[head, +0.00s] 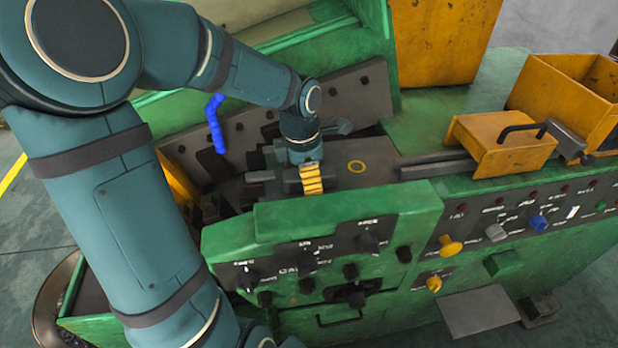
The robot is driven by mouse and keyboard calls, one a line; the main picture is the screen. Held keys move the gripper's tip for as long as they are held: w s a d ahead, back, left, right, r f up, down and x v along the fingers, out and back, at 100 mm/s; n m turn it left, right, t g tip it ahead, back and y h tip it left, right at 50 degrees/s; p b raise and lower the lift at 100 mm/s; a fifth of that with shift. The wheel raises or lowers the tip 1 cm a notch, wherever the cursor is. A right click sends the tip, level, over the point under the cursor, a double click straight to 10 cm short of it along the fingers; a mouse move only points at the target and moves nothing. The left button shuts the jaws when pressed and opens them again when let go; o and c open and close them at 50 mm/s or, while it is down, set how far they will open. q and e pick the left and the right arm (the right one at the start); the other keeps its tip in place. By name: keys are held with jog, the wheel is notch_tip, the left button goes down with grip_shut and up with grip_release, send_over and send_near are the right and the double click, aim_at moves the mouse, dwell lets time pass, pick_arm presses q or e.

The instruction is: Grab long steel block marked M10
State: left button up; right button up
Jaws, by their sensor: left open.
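My left gripper (308,178) is over the dark recessed work area of the green machine (345,215), above its front control panel. The wrist points down and hides much of what lies under it. The gripper is open; I see nothing held in it. Grey metal pieces lie around it, but I cannot read an M10 mark on any of them, so I cannot tell which is the long steel block. My right gripper is not in view.
The control panel with knobs stands in front of the recess. The green top (440,108) behind is clear.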

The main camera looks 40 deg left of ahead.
pick_arm(q)
jog(key=shift+f, duration=0.5)
jog(key=shift+d, duration=0.1)
grip_shut()
